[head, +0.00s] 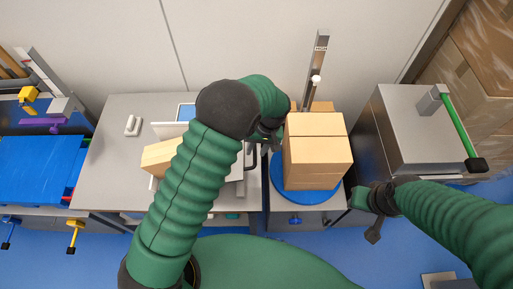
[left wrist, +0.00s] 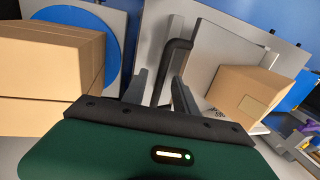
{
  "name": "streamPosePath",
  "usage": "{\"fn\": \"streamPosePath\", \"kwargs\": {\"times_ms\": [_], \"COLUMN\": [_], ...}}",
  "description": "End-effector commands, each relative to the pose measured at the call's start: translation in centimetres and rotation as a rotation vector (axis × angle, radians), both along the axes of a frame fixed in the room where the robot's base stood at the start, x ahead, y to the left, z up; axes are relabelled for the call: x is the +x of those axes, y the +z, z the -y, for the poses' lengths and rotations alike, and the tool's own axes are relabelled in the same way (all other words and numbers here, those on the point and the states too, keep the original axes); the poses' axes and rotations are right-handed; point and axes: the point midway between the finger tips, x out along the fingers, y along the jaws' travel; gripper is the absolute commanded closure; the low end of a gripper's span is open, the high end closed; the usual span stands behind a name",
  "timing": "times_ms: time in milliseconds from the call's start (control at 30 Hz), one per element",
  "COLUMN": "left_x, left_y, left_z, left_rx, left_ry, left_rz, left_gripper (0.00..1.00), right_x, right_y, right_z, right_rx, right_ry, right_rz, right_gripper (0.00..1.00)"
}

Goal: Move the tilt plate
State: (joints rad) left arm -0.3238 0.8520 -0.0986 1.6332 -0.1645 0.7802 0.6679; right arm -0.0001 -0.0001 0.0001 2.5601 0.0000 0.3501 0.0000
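The tilt plate seems to be the grey plate (left wrist: 215,58) in the left wrist view, with a bent black handle (left wrist: 176,58) along its near side. A cardboard box (left wrist: 250,92) rests on or against it; this box also shows in the head view (head: 160,156), partly behind my left arm. My left gripper (left wrist: 160,92) is open, its two fingers on either side of the handle's lower end; I cannot tell whether they touch it. In the head view my left gripper (head: 264,138) is partly hidden by its own wrist. My right gripper (head: 372,212) is apart, over the floor gap at right.
A grey cabinet (head: 415,125) with a green-handled lever (head: 458,130) is at right. A blue surface (head: 40,168) is at far left.

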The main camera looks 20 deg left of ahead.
Motion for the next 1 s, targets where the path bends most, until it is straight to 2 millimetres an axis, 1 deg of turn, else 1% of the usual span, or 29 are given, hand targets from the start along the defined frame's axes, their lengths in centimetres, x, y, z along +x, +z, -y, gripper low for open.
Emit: {"fn": "streamPosePath", "kwargs": {"times_ms": [33, 67, 300, 1000], "left_x": [0.01, 0.01, -0.01, 0.07], "left_y": [-0.02, -0.02, 0.04, 0.13], "left_z": [-0.06, -0.07, -0.14, -0.05], "left_rx": [0.0, 0.0, -0.003, -0.001], "left_ry": [0.0, 0.0, 0.0, 0.001], "left_rz": [0.0, -0.001, 0.001, 0.003], "left_gripper": [0.66, 0.68, 1.0, 1.0], "right_x": [-0.01, 0.0, 0.0, 0.01], "right_y": [-0.01, -0.01, -0.02, 0.0], "right_z": [0.01, 0.01, 0.01, 0.0], "right_rx": [0.0, 0.0, 0.0, 0.0], "right_ry": [0.0, 0.0, 0.0, 0.0], "right_rz": [0.0, 0.0, 0.0, 0.0], "right_gripper": [0.66, 0.66, 0.66, 0.66]}}
